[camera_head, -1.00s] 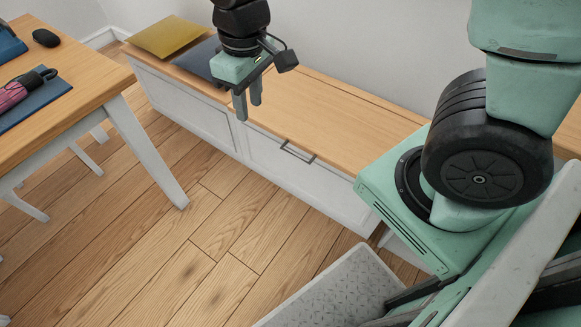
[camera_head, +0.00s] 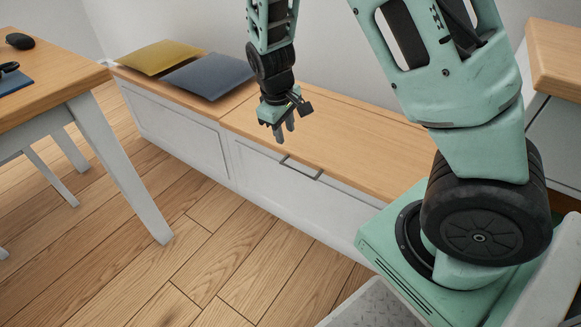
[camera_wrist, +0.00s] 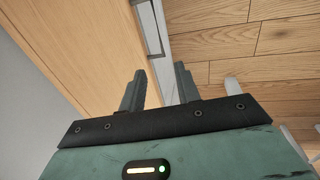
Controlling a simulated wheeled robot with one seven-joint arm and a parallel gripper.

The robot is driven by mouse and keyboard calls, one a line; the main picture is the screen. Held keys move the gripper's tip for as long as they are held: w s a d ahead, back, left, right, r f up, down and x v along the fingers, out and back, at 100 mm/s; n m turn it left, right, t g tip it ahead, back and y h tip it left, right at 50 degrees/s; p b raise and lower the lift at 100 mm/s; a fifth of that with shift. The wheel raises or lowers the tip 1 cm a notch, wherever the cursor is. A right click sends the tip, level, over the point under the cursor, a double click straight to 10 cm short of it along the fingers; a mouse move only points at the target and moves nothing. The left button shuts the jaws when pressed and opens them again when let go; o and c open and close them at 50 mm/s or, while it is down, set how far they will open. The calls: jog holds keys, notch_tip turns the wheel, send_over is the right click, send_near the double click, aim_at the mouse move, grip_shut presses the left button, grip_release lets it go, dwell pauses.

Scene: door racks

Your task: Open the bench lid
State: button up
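The bench lid (camera_head: 350,128) is a flat wooden panel on the right part of a long white bench against the wall. It lies closed. A dark bar handle (camera_head: 301,167) sits at its front edge. My gripper (camera_head: 284,133) points down over the lid's left part, a little behind and left of the handle. In the wrist view, my gripper (camera_wrist: 161,88) has its two fingers apart with nothing between them. The wooden lid (camera_wrist: 85,40) is on the left there, and a grey metal bar, seemingly the handle (camera_wrist: 152,28), runs along its edge ahead of the fingers.
A yellow cushion (camera_head: 160,57) and a blue-grey cushion (camera_head: 210,75) lie on the bench's left part. A wooden table (camera_head: 50,95) with white legs stands at the left. The wooden floor (camera_head: 200,255) before the bench is clear.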

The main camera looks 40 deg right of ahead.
aim_at(291, 167)
jog(key=d+f+b, duration=0.1)
jog(key=f, duration=0.3)
jog(key=f+b, duration=0.2)
jog(key=f, duration=0.3)
jog(key=w+d+f+b, duration=0.1)
jog(key=f+b, duration=0.1)
jog(key=f, duration=0.3)
jog(key=shift+d+f, duration=0.15)
jog(key=shift+d, duration=0.15)
jog(key=shift+c, duration=0.3)
grip_shut()
